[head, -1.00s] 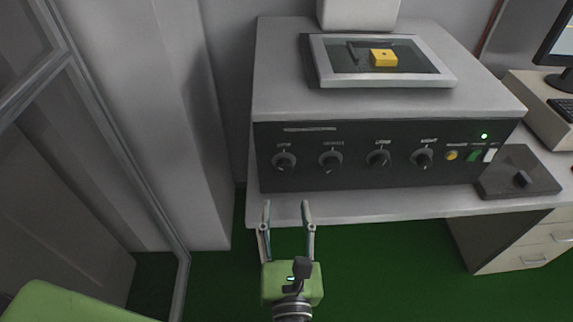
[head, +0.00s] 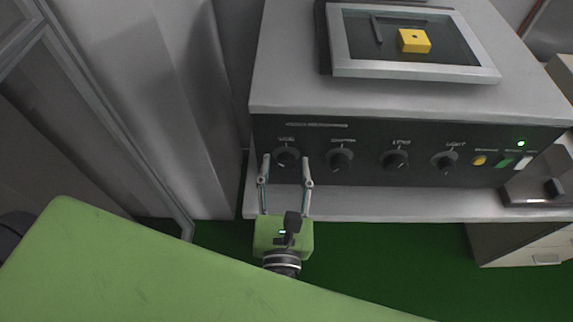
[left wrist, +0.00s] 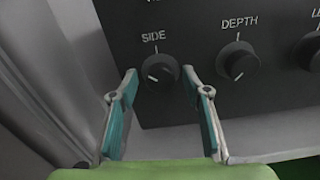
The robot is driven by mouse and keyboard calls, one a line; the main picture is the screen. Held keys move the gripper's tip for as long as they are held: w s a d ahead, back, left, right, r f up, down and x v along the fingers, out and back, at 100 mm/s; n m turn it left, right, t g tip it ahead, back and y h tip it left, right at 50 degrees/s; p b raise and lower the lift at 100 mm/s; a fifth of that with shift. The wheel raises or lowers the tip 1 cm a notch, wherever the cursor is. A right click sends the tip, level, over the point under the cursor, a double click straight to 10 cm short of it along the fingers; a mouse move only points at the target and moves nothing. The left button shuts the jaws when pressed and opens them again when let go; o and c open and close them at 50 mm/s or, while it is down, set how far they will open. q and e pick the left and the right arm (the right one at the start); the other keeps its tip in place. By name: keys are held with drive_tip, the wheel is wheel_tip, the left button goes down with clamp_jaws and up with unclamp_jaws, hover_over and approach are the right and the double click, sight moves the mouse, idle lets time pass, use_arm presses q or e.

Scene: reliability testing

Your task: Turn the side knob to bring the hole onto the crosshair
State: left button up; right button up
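The side knob (head: 286,157) is the leftmost dark round knob on the machine's black front panel. In the left wrist view the side knob (left wrist: 160,72), under the label SIDE, lies between and beyond my fingertips; its white mark points to the lower left. My left gripper (head: 286,160) is open and empty, its fingers spread to either side of the knob; contact does not show. It also shows in the left wrist view (left wrist: 160,78). A yellow block with a small dark hole (head: 414,41) shows on the screen (head: 462,64). I cannot make out a crosshair. My right gripper is not in view.
The depth knob (head: 340,161), lens knob (head: 396,161) and light knob (head: 445,162) sit to the right. Beyond them are a yellow button (head: 479,160) and a lit green lamp (head: 521,143). A grey wall stands close on the left.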

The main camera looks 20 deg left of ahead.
use_arm(q)
drive_tip(key=c, duration=1)
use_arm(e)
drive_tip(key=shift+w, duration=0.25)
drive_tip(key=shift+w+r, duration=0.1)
use_arm(q)
drive_tip(key=shift+r+m+p, duration=0.15)
drive_tip(key=shift+m+p, duration=0.75)
drive_tip(key=shift+p, duration=0.05)
drive_tip(key=m+p, duration=0.2)
drive_tip(key=shift+m, duration=0.3)
drive_tip(key=m+p, duration=0.3)
drive_tip(key=m, duration=0.1)
drive_tip(key=shift+m+p, duration=0.55)
drive_tip(key=shift+m, duration=0.05)
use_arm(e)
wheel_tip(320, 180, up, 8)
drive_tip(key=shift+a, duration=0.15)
